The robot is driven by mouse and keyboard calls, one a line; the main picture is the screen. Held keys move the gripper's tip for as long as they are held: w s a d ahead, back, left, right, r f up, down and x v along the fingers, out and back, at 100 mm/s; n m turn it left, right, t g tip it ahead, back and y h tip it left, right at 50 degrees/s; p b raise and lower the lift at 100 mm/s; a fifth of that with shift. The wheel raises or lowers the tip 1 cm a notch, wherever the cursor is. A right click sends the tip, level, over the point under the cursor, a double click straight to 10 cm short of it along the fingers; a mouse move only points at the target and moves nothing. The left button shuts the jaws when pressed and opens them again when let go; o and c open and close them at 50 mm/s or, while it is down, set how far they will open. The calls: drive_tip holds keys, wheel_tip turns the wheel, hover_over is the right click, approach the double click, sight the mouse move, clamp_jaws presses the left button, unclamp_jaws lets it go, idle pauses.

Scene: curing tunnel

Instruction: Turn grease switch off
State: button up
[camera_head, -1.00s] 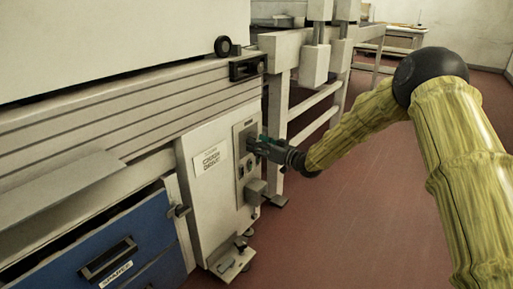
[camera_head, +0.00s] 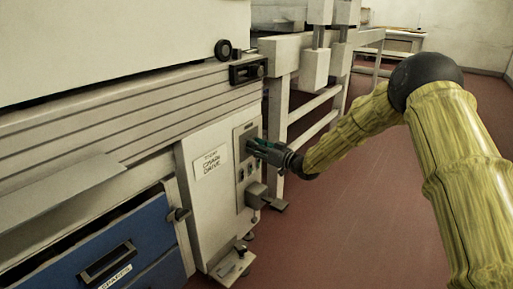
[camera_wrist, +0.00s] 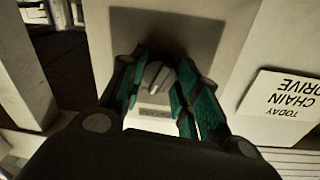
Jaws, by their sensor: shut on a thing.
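A pale control panel (camera_head: 243,203) is set on the side of the white cabinet (camera_head: 212,222) in the head view. My gripper (camera_head: 255,148) is at the upper part of this panel. In the wrist view, a grey rotary knob (camera_wrist: 154,76) lies between the green-padded fingers of my gripper (camera_wrist: 157,88), which are shut on it. A small label plate (camera_wrist: 155,111) shows by the knob, but its text is too faint to read. Part of the panel is hidden behind my gripper in the head view.
A "TODAY CHAIN DRIVE" sign (camera_head: 211,162) is on the cabinet beside the panel. A grey box (camera_head: 255,194) juts out below my gripper. A blue drawer (camera_head: 125,240) stands at lower left. The red floor (camera_head: 345,220) is clear on the right.

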drive_tip(key=n+p, duration=0.1)
drive_tip(key=n, duration=0.5)
drive_tip(key=n+p, duration=0.2)
drive_tip(key=n, duration=0.4)
drive_tip(key=n+y+p, duration=0.1)
drive_tip(key=n, duration=0.5)
drive_tip(key=shift+f, duration=0.25)
drive_tip(key=shift+n, duration=0.4)
drive_tip(key=o, duration=1)
drive_tip(key=shift+d, duration=0.1)
drive_tip(key=v, duration=1.1)
drive_tip(key=shift+s+d+r, duration=0.1)
drive_tip(key=shift+s+d, duration=0.1)
drive_tip(key=shift+d, duration=0.2)
